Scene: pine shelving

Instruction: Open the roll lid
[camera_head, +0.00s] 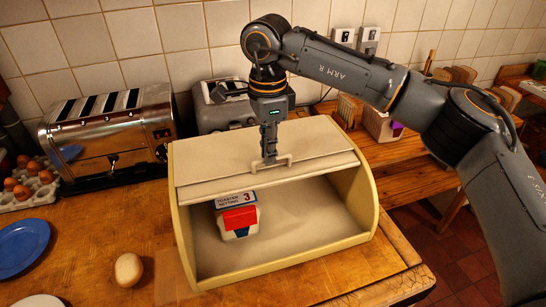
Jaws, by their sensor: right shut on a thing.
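A cream bread bin with a pale yellow rim (185,235) stands on the wooden worktop. Its roll lid (225,176) is partly up, and the front lower part of the bin is open. My right gripper (269,158) comes down from above and is shut on the lid's handle (283,163) at the lid's lower edge. Inside the bin sits a small red, white and blue package (238,217) with a label reading "toaster setting 3". My left gripper is not in view.
A chrome toaster (110,135) stands at left, with a grey one (220,105) behind the bin. An egg (128,269), a blue plate (20,247) and an egg tray (35,188) lie on the left. A wooden bench (405,165) is behind at right.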

